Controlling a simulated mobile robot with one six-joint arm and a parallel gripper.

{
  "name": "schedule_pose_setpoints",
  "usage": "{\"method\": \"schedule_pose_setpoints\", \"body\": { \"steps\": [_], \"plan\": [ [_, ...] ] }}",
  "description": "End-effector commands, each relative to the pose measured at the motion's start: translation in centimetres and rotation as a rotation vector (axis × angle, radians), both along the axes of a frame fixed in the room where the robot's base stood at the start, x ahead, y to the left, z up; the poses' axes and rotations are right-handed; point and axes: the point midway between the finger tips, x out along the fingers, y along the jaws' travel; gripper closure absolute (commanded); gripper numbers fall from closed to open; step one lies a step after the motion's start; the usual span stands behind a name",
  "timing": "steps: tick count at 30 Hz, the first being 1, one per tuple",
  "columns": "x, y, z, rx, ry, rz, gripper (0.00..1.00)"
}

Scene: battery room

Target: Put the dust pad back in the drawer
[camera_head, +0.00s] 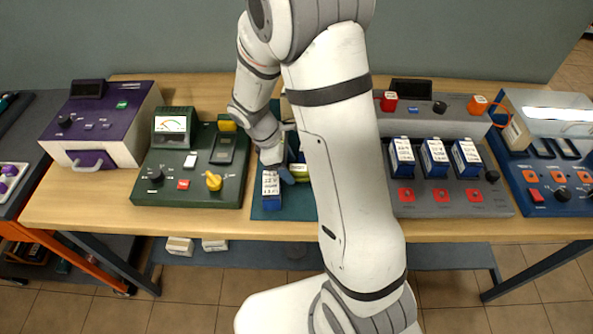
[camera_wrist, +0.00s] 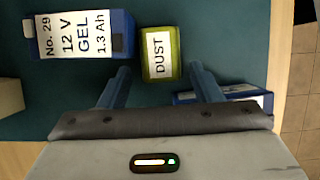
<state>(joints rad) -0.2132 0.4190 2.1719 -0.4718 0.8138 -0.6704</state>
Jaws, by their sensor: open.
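The dust pad is a small yellow-green block with a white DUST label (camera_wrist: 159,54). It lies on the teal mat (camera_wrist: 215,40), between the lines of my two fingers in the wrist view. My gripper (camera_wrist: 158,70) is open, one blue-grey finger on either side of the pad with gaps. How high the fingertips are above the mat is hard to tell. In the head view my gripper is over the mat and partly hidden by my arm. A purple unit (camera_head: 112,115) at the far left has a front panel with a grey handle (camera_head: 90,161); it looks shut.
A blue battery marked No. 29 (camera_wrist: 80,35) lies left of the pad in the wrist view. Another blue battery (camera_wrist: 245,92) lies close by my right finger. A green meter panel (camera_head: 170,183) stands between the purple unit and mat. A grey panel (camera_head: 440,195) with batteries stands right.

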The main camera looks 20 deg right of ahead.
Motion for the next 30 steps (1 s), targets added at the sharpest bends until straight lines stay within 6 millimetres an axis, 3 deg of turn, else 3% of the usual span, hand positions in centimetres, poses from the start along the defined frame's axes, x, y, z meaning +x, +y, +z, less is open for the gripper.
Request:
{"method": "schedule_pose_setpoints", "body": {
  "steps": [3,21,30],
  "plan": [
    [0.0,0.02,0.02,0.0,0.0,0.0,0.43],
    [-0.03,0.08,0.04,0.0,0.0,0.001,0.93],
    [0.04,0.11,1.01,0.0,-0.002,0.0,0.94]
  ]
}}
